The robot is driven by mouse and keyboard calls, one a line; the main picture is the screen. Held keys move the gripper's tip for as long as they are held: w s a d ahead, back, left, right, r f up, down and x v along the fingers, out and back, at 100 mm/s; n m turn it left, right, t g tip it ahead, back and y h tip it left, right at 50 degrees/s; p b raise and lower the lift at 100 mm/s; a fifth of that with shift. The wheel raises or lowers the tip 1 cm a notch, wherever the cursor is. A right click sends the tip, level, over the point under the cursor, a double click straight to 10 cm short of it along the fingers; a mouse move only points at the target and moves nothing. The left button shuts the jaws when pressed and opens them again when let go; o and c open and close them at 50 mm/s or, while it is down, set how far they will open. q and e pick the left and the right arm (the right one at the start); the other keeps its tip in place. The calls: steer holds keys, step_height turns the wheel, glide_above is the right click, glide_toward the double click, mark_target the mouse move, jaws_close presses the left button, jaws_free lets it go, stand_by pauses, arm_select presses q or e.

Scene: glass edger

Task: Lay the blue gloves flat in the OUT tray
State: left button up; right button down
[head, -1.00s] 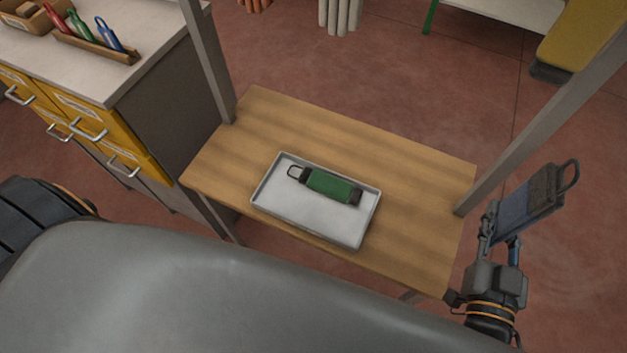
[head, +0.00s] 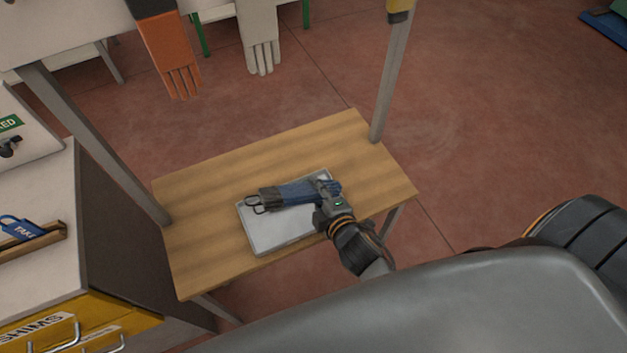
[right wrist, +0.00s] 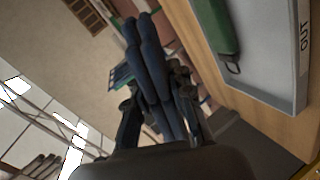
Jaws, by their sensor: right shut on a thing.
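My right gripper (head: 328,190) is shut on the blue gloves (head: 290,192), near their finger end. The gloves have dark grey cuffs and a wire loop. In the head view they overlap the far part of the grey OUT tray (head: 262,241). In the right wrist view the gloves (right wrist: 150,62) are between the gripper's fingers (right wrist: 158,98), apart from the tray (right wrist: 262,84), which bears an OUT label. A green glove bundle (right wrist: 218,28) lies in the tray there; the blue gloves hide it in the head view. My left gripper is not in view.
The tray stands on a wooden table (head: 205,225) with bare wood around it and grey posts (head: 391,80) at its corners. A cabinet with yellow drawers (head: 115,315) stands at the left. Orange (head: 168,50) and white gloves (head: 260,35) hang beyond the table.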

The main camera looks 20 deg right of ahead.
steer(key=n, duration=0.1)
steer(key=w+f+n+p, duration=0.1)
steer(key=shift+w+d+f+n, duration=0.15)
steer(key=shift+d+f+n, duration=0.15)
steer(key=shift+d, duration=0.1)
steer(key=shift+w+f+n, duration=0.15)
steer(key=shift+f+n, duration=0.15)
steer(key=shift+f, duration=0.2)
step_height(320, 180, down, 6)
steer(key=b, duration=0.6)
steer(key=shift+f+b, duration=0.2)
steer(key=shift+b, duration=0.2)
steer(key=shift+f+b, duration=1.25)
steer(key=shift+f, duration=0.45)
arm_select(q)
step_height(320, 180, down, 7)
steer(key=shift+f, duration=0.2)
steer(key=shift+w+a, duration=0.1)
